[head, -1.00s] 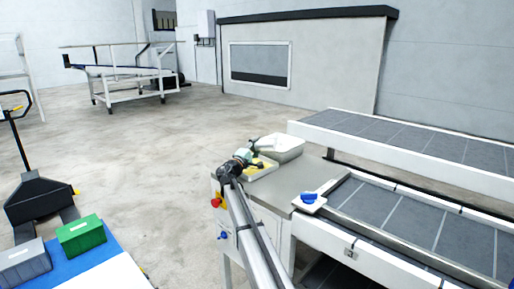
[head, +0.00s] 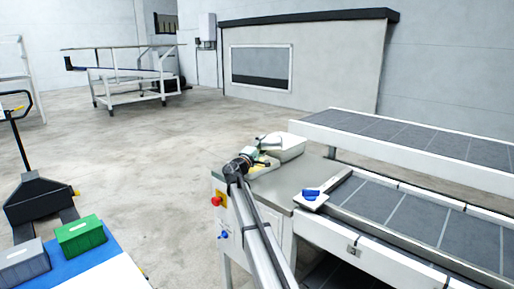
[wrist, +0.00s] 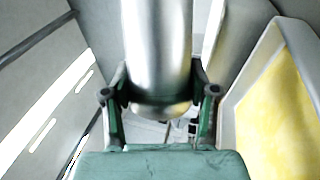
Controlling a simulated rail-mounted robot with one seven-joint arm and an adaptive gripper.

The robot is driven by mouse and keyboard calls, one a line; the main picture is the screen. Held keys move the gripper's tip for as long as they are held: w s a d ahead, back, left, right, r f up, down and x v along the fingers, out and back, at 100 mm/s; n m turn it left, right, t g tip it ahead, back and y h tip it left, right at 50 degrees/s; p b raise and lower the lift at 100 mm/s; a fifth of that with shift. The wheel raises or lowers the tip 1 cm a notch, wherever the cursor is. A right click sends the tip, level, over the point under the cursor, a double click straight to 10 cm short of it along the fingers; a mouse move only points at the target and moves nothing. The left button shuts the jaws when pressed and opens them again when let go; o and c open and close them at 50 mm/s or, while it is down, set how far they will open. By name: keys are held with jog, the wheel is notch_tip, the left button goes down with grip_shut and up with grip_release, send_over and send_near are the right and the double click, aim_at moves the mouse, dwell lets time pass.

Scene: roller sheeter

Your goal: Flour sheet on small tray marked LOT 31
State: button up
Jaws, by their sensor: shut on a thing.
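My gripper (wrist: 160,110) is shut on a shiny metal cylinder (wrist: 157,50), with one green finger on each side of it. The cylinder's far end is out of the wrist view. A yellow sheet (wrist: 280,115) lies inside a white-rimmed tray (wrist: 232,98) to the right of the gripper. In the head view my gripper (head: 262,148) is over the left end of the steel table, and it hides most of the tray. A bit of the yellow sheet (head: 262,160) shows beside it. No LOT 31 marking is readable.
A white bin (head: 284,149) stands right behind the gripper on the steel table (head: 290,183). A red button (head: 217,201) is on the table's front.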

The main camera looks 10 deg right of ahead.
jog(key=a, duration=0.1)
jog(key=w+a+b, duration=0.1)
jog(key=a, duration=0.2)
jog(key=shift+w+b, duration=0.3)
jog(key=shift+w, duration=0.1)
jog(key=d, duration=0.1)
jog(key=s+d+b, duration=0.1)
jog(key=d, duration=0.1)
jog(key=shift+s+d+b, duration=0.2)
jog(key=shift+s+b, duration=0.1)
jog(key=shift+b, duration=0.05)
jog(key=shift+s+d, duration=0.1)
jog(key=shift+d, duration=0.25)
jog(key=shift+a, duration=0.1)
